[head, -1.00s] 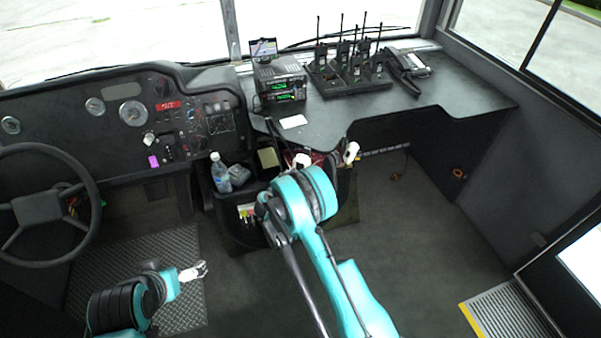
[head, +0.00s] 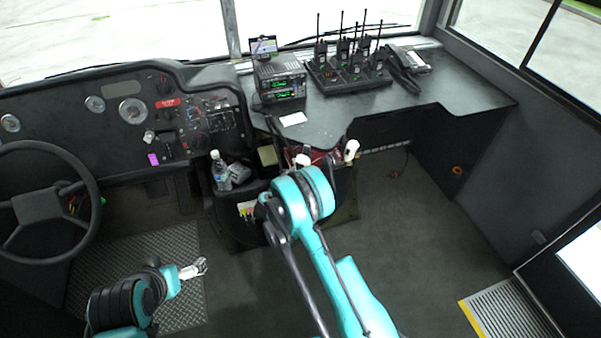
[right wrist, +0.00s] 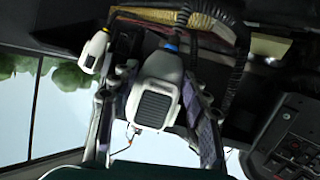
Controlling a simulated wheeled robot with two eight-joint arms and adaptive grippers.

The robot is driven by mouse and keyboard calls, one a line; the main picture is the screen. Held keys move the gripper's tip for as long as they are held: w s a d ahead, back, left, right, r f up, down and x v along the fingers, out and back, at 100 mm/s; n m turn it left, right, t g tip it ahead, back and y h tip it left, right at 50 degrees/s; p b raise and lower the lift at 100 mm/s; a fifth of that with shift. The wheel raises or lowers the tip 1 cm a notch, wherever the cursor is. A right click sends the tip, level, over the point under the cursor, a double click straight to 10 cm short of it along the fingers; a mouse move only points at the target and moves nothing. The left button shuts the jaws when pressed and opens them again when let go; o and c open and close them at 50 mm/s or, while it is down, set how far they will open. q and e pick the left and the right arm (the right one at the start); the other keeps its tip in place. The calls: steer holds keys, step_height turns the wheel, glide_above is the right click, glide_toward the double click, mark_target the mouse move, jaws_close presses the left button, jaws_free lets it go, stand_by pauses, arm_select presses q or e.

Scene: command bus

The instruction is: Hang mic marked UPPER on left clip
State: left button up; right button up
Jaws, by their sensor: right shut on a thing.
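In the right wrist view a white mic (right wrist: 157,88) with a dark ribbed grille and coiled cord sits between the fingers of my right gripper (right wrist: 160,78), which is shut on it. A second white mic (right wrist: 97,48) shows at the upper left of that view, apart from the held one. In the head view a white mic (head: 351,150) is at the right of the console below the desk. My right arm covers most of its own gripper there. No label or clip is readable. My left gripper (head: 193,269) is low at the left over the floor, too small to judge.
Stacked radios (head: 280,84) with green displays stand on the desk, beside handheld radios in a charger (head: 345,75) and a phone handset (head: 405,70). A bottle (head: 220,173) stands in the console. The steering wheel (head: 40,207) is at the left. Floor at the right is clear.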

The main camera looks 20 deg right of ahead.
stand_by(0.4)
steer(key=o, duration=1.2)
steer(key=v, duration=1.2)
steer(key=s+d+r+n+g+y, duration=0.4)
steer(key=s+r, duration=0.5)
steer(key=r, duration=0.5)
steer(key=s+r+n+y, duration=0.2)
steer(key=s+r+y, duration=0.2)
steer(key=s, duration=1.6)
steer(key=shift+s+a+n+t+y, duration=0.2)
steer(key=shift+s+n+t+y, duration=0.15)
steer(key=shift+y, duration=0.45)
